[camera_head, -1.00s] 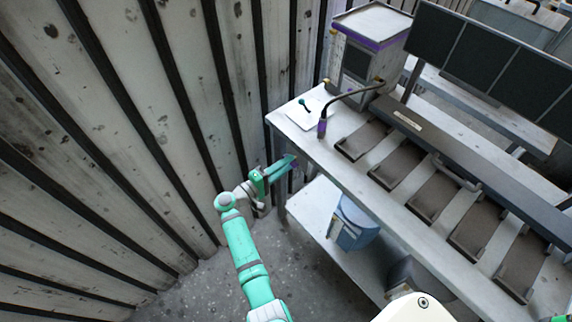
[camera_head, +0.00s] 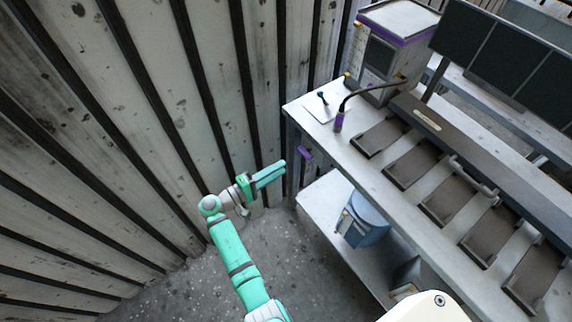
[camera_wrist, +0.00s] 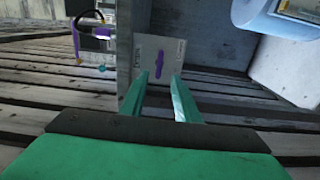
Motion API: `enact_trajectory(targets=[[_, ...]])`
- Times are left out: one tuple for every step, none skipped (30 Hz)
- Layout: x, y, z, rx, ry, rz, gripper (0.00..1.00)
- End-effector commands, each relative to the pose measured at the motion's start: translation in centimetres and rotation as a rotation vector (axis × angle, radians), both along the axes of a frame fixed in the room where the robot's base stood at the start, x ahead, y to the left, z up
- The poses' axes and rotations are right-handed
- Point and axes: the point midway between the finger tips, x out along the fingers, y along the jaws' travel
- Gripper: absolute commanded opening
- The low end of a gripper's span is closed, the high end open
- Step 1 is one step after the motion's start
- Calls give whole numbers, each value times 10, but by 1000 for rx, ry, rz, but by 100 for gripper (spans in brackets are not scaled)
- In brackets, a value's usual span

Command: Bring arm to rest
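My green gripper (camera_head: 284,165) is in the head view, at the end of my arm between the corrugated wall and the near left corner of the workbench. It is below the bench top's level. In the wrist view the two green fingers of my gripper (camera_wrist: 160,82) stand apart with nothing held between them. A white panel with a purple mark (camera_wrist: 160,60) shows beyond the fingertips, apart from them as far as I can tell.
The corrugated wall (camera_head: 150,110) is close on the left. The workbench (camera_head: 312,130) carries a purple-trimmed box (camera_head: 380,55), a gooseneck piece (camera_head: 339,120) and several dark trays. A blue container (camera_head: 368,222) stands on its lower shelf (camera_head: 325,205). Bare floor (camera_head: 290,260) lies below my arm.

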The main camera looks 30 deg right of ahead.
Motion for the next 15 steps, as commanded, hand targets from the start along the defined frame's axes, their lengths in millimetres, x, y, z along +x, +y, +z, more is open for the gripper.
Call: enact_trajectory(targets=[[0,4,0,0,0,2,29],[0,5,0,0,0,2,29],[0,6,0,0,0,1,29],[-1,7,0,0,0,1,29],[-1,7,0,0,0,1,29],[-1,7,0,0,0,0,29],[-1,7,0,0,0,0,29],[-1,7,0,0,0,0,29],[-1,7,0,0,0,0,29],[-1,7,0,0,0,0,29],[-1,7,0,0,0,0,29],[-1,7,0,0,1,0,29],[-1,7,0,0,1,0,29],[-1,7,0,0,1,0,29],[-1,7,0,0,1,0,29]])
